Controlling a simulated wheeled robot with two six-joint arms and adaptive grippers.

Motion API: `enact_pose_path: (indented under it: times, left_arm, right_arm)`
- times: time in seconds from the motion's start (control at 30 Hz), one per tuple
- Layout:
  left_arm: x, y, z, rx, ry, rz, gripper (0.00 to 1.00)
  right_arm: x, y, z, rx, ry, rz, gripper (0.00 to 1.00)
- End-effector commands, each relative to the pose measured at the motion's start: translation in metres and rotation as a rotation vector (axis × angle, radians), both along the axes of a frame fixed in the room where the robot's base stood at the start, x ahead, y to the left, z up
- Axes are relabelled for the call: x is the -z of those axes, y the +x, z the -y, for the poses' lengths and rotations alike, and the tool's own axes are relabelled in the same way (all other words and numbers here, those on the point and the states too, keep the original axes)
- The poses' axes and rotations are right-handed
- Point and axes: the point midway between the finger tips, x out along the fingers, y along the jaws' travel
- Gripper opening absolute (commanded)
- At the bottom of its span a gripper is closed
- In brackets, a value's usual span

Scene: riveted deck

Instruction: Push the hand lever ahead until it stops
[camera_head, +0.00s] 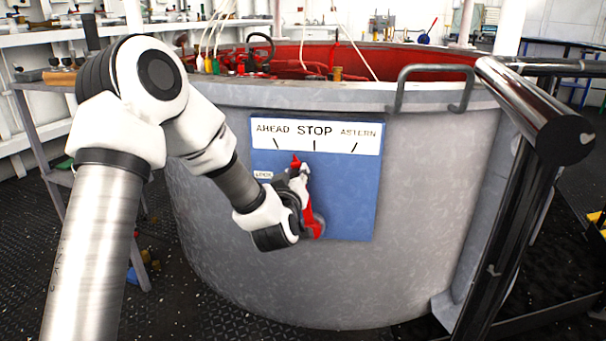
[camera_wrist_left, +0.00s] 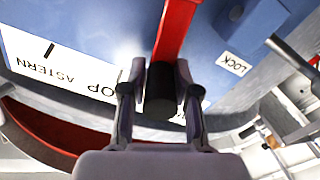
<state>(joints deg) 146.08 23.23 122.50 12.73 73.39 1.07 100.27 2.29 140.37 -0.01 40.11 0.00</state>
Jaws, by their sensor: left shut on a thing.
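The hand lever is red (camera_head: 307,212) and stands on a blue panel (camera_head: 350,200) on the side of a round grey tank. A white strip above reads AHEAD, STOP and ASTERN (camera_head: 315,131). The lever leans left of upright, its red tip between the AHEAD and STOP marks. My left gripper (camera_head: 297,182) is shut on the lever near its upper end and hides part of it. In the left wrist view the lever's red bar (camera_wrist_left: 176,30) ends in a dark grip between the fingers (camera_wrist_left: 160,100). My right gripper is not in view.
A small LOCK label (camera_head: 263,175) sits on the panel left of the lever. A grey handle (camera_head: 432,70) is on the tank's rim. Thick black rails (camera_head: 535,105) stand at the right. The panel right of the lever is clear.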

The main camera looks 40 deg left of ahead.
Motion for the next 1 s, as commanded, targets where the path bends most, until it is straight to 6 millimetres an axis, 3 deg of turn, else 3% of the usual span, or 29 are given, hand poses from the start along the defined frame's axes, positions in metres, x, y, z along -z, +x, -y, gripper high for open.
enact_pose_path:
  times: [0.1, 0.13, 0.2, 0.53, 0.83, 1.0]
  left_arm:
    - [0.0, 0.0, -0.002, -0.007, -0.004, 0.002, 0.0]
    - [0.0, 0.0, -0.002, -0.007, -0.003, 0.002, 0.37]
    - [0.0, 0.0, -0.002, -0.006, -0.004, 0.001, 0.53]
    - [0.0, -0.004, 0.002, -0.003, 0.0, 0.0, 0.53]
    - [0.001, -0.054, 0.025, -0.003, -0.001, -0.002, 0.53]
    - [0.0, -0.068, 0.031, -0.007, -0.001, 0.001, 0.53]
  right_arm:
    - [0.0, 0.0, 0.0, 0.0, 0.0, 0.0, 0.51]
    - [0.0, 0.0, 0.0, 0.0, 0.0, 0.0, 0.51]
    - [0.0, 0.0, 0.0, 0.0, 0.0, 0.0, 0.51]
    - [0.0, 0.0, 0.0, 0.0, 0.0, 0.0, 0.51]
    - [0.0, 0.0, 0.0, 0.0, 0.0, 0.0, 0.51]
    - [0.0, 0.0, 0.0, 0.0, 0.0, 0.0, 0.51]
